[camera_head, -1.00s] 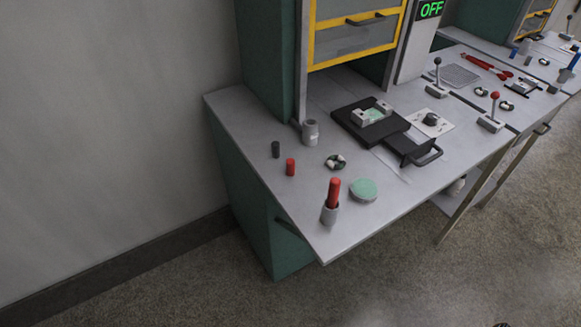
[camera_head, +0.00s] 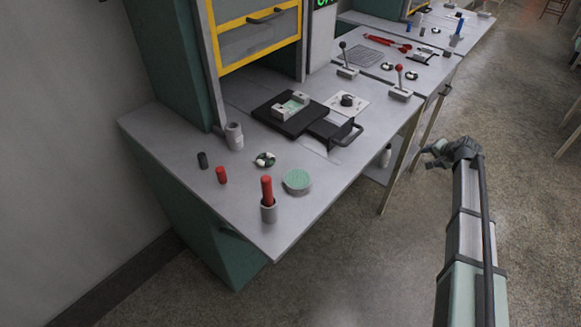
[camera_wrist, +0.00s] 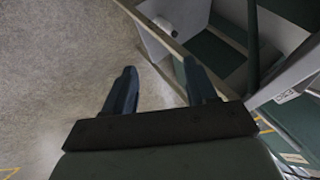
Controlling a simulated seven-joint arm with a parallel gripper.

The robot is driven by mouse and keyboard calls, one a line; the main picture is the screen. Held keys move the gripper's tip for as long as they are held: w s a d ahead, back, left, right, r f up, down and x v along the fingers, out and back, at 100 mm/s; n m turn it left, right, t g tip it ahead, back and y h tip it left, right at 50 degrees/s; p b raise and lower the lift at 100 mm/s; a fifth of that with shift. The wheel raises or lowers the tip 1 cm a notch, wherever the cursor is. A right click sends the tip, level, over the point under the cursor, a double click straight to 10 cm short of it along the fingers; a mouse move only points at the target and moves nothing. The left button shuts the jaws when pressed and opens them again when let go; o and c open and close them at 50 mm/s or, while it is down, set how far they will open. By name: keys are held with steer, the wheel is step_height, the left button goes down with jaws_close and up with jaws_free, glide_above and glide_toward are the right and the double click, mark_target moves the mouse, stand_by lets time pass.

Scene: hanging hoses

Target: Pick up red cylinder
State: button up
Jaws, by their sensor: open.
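A short red cylinder (camera_head: 221,175) stands upright near the left edge of the grey worktop. A taller red cylinder (camera_head: 267,190) stands upright in a grey cup (camera_head: 269,212) close to the worktop's front corner. My gripper (camera_head: 430,155) is in the air to the right of the worktop, well apart from both red cylinders. In the wrist view its two fingers (camera_wrist: 162,88) are spread with nothing between them. No red cylinder shows in the wrist view.
A dark cylinder (camera_head: 203,160), a small round part with white pieces (camera_head: 264,160) and a green-topped disc (camera_head: 297,181) stand near the red cylinders. A black fixture with a handle (camera_head: 300,115) and levers (camera_head: 402,85) are farther right. Open floor lies between worktop and arm.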

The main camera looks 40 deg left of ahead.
steer(key=w+a+r+y, duration=0.1)
steer(key=w+a+r, duration=0.2)
steer(key=a+r, duration=0.85)
steer(key=shift+n+y, duration=0.4)
steer(key=shift+n, duration=0.1)
steer(key=s+a+r, duration=0.1)
steer(key=a+r, duration=0.1)
steer(key=s+a+r, duration=0.1)
steer(key=a, duration=0.1)
steer(key=s+a+r, duration=0.2)
steer(key=shift+r, duration=0.35)
steer(key=shift+n+g, duration=0.4)
steer(key=shift+g, duration=0.3)
steer(key=s+a, duration=0.2)
steer(key=s+a+r, duration=0.1)
steer(key=s+a, duration=0.3)
steer(key=shift+s+a+r, duration=0.35)
steer(key=shift+s, duration=0.05)
steer(key=s+a+r+n+g+h, duration=0.1)
steer(key=s+a+r+g, duration=0.1)
steer(key=s+a, duration=0.75)
steer(key=n+g+h, duration=0.2)
steer(key=h, duration=0.4)
glide_toward(220, 169)
steer(key=f, duration=0.9)
steer(key=shift+a, duration=0.2)
